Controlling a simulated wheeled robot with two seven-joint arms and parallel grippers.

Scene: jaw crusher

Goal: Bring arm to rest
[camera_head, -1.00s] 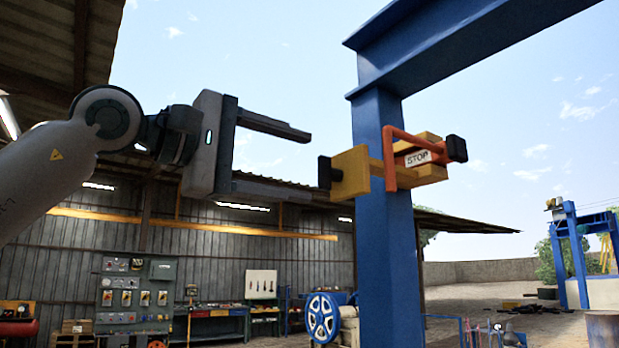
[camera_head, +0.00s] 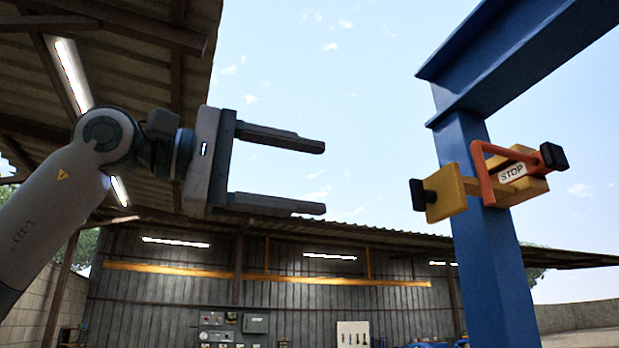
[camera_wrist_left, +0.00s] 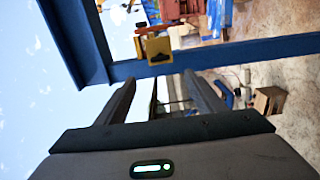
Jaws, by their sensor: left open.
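My left gripper (camera_head: 322,178) is open and empty, raised at the left of the head view with its fingers pointing right. Its arm comes in from the left edge. The fingers stand apart from a yellow stop device (camera_head: 440,194) with an orange bar (camera_head: 484,184) and a "STOP" label, mounted on a blue post (camera_head: 487,262). The left wrist view shows the two fingers (camera_wrist_left: 160,90) apart, with the yellow device (camera_wrist_left: 155,47) beyond them. My right gripper is not in view.
The blue post carries a blue beam (camera_head: 530,50) at the upper right. A shed with a corrugated wall (camera_head: 200,270) and wall panels stands behind. Open sky and free space lie between the gripper and the post.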

